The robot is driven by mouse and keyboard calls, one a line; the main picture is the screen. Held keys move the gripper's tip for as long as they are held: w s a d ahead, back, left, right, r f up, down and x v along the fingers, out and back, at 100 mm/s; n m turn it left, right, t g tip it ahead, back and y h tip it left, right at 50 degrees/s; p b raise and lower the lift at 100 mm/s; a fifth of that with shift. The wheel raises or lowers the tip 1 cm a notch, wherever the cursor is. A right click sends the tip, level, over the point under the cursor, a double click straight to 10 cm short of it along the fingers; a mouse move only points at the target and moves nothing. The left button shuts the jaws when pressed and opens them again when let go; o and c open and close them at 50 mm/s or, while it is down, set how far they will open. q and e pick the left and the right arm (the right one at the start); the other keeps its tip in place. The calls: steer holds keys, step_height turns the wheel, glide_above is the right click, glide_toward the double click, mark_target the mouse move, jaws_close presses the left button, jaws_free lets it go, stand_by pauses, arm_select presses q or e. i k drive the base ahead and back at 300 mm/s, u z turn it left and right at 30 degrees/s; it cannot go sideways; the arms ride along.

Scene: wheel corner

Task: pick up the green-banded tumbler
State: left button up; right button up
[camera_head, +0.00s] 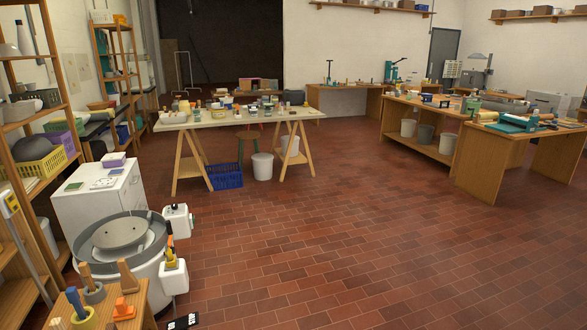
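I cannot make out a green-banded tumbler for certain in the head view. Several small cups, jars and bottles stand on the pale-topped trestle table (225,121) in the middle distance, too small to tell any bands. Neither of my grippers shows in this view.
A pottery wheel (120,235) and a white cabinet (98,200) stand at the near left, with a small wooden stand (140,298) of tools in front. A blue crate (226,176) and white bucket (263,167) are under the trestle table. Workbenches line the right. The brick floor between is clear.

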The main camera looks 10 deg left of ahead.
mark_target(196, 113)
steer(key=u, duration=0.1)
steer(key=i, duration=2.8)
steer(key=u, duration=0.6)
steer(key=i, duration=3)
steer(key=u, duration=0.85)
steer(key=i, duration=1.7)
steer(key=u, duration=0.35)
